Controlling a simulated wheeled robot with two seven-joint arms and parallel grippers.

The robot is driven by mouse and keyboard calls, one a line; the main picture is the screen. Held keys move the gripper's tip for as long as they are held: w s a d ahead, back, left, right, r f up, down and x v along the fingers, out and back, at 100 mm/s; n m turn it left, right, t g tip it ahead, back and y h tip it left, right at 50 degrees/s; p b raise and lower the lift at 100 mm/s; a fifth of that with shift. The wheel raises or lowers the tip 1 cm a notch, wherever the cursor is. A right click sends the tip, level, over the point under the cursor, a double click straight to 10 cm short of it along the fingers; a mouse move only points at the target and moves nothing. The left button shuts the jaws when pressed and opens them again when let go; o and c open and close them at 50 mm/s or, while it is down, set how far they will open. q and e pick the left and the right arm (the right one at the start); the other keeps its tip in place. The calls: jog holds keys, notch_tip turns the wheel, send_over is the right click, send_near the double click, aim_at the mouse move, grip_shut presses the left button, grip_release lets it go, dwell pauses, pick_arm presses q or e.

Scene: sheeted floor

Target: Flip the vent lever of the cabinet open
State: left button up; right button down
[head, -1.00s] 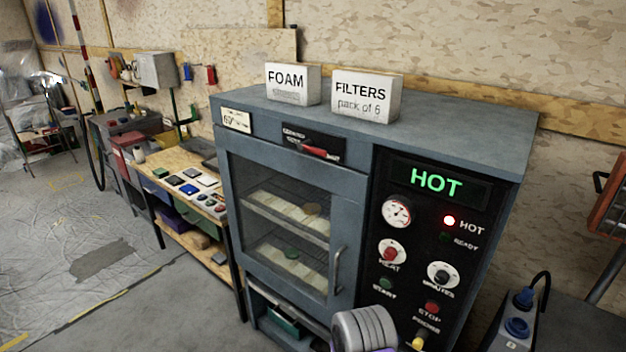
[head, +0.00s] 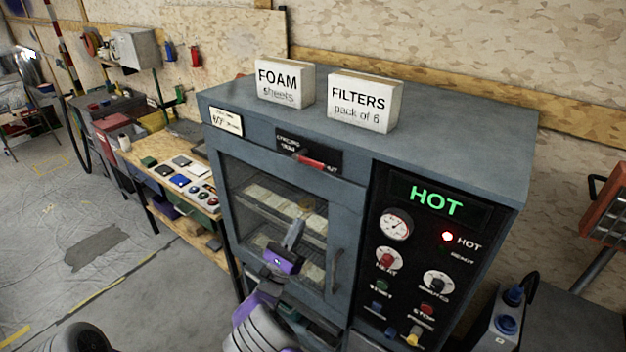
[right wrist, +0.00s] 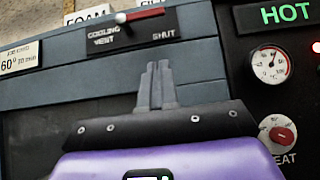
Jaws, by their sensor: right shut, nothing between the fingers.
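The grey cabinet (head: 350,190) has a black vent plate (head: 325,148) above its glass door. The vent lever (head: 312,163) has a red handle that points right, toward the word SHUT; it also shows at the top of the right wrist view (right wrist: 145,14). My right gripper (head: 298,222), purple with grey fingers, is shut and empty. It is in front of the glass door, below the lever and apart from it in the picture. In the right wrist view its fingertips (right wrist: 157,68) point up toward the plate. My left gripper is out of view.
Two boxes, FOAM (head: 285,82) and FILTERS (head: 364,101), stand on the cabinet top. The control panel (head: 420,250) with a lit HOT display is right of the door. The door handle (head: 335,270) sticks out near my right arm. A workbench (head: 165,175) stands at left.

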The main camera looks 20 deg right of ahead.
jog(key=s+a+r+p+x, duration=0.1)
jog(key=r+p+x, duration=0.1)
jog(key=x, duration=1)
jog(key=shift+r+p, duration=0.3)
jog(key=shift+p, duration=0.25)
jog(key=shift+a, duration=0.1)
